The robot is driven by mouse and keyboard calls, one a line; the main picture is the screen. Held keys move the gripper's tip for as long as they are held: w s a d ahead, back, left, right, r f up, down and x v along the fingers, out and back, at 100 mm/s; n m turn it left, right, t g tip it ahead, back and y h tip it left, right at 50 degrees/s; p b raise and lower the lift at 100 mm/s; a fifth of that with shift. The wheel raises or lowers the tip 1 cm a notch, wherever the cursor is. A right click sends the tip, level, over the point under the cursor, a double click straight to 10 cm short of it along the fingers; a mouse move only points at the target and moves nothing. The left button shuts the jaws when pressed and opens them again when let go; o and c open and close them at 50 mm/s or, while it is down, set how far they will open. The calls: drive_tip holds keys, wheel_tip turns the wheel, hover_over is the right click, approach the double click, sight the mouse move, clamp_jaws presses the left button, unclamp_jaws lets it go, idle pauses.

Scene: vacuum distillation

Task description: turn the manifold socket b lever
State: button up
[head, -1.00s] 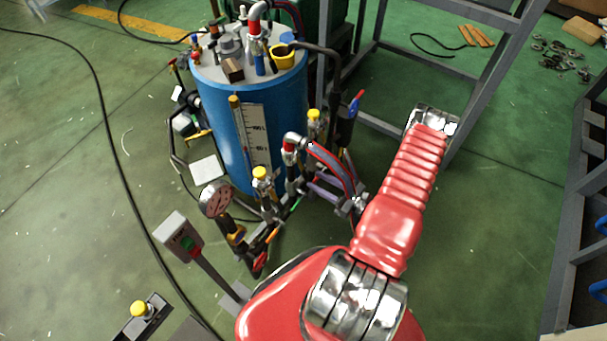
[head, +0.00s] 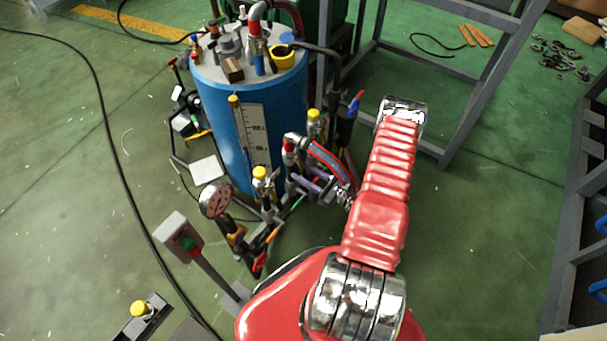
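The pipe manifold (head: 268,208) stands in front of the blue tank (head: 225,120), with dark valves, yellow caps and small coloured levers. A red lever (head: 259,265) is low at its front, and a blue-and-red handle (head: 356,101) is at its back right. I cannot tell which lever belongs to socket b. My red arm rises at the right and hides part of the manifold's right side. Purple bars (head: 308,184) beside shiny metal, just left of the arm, may be my gripper among the pipes. They are too small to show whether it is open or touches a lever.
A hose (head: 326,160) curves from the manifold towards my arm. A pressure gauge (head: 215,198) and a switch box on a post (head: 180,238) stand at the left. A grey metal frame (head: 470,110) rises behind my arm.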

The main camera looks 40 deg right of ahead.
clamp_jaws()
idle(0.3)
drive_tip(key=shift+a, duration=0.25)
drive_tip(key=shift+d, duration=0.2)
drive_tip(key=shift+s+d, duration=0.1)
